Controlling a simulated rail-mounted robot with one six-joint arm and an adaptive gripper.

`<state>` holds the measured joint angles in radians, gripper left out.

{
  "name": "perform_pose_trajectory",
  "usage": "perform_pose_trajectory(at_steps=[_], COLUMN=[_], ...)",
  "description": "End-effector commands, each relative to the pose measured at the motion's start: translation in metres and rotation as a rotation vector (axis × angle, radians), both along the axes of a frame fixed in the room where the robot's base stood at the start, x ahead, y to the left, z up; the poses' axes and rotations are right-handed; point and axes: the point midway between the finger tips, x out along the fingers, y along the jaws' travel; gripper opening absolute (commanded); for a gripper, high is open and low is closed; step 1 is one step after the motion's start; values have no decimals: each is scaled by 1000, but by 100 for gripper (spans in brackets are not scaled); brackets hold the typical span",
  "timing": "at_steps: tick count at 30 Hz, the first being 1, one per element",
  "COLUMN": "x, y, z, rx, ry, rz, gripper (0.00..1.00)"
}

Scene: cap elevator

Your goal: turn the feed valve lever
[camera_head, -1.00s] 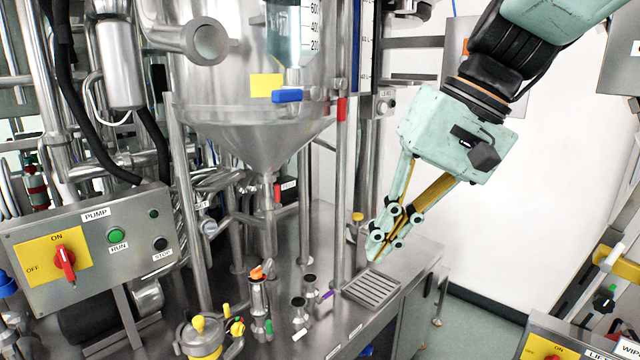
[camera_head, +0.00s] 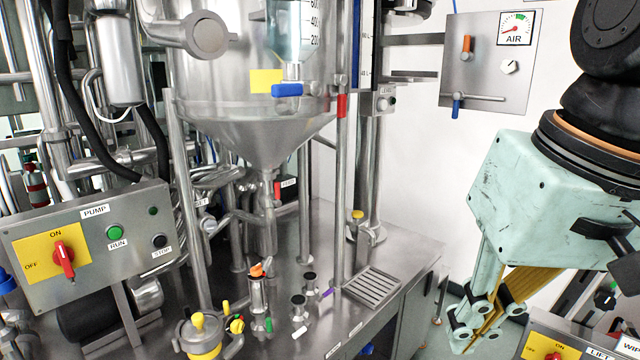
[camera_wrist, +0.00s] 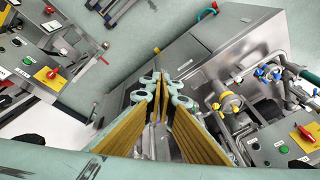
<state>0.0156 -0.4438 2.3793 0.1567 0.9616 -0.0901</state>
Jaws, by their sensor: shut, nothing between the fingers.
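A small label that seems to read FEED (camera_head: 287,184) sits beside the pipe under the steel cone in the head view, with a bit of red (camera_head: 277,191) next to it. The lever itself is hard to make out there. A blue lever (camera_head: 287,90) under a yellow tag shows higher, in front of the tank; I cannot tell whether it is the feed lever. My gripper (camera_head: 463,342) is at the lower right, well apart from both. It is shut and empty, pointing down; it also shows in the wrist view (camera_wrist: 160,84).
The pump box (camera_head: 95,245) with its red switch is at the left. The steel bench (camera_head: 345,320) carries small capped fittings and a drain grate (camera_head: 373,287). The air panel (camera_head: 487,65) is on the back wall.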

Motion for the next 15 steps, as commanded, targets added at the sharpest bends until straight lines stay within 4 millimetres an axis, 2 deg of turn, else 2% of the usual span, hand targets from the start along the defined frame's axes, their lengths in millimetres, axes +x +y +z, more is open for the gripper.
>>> perform_pose_trajectory(at_steps=[9, 15], x=[-40, -54], y=[-25, -35], z=[-17, -24], rx=[-82, -114], ry=[-59, -85], rz=[-13, -20], gripper=[0, 0])
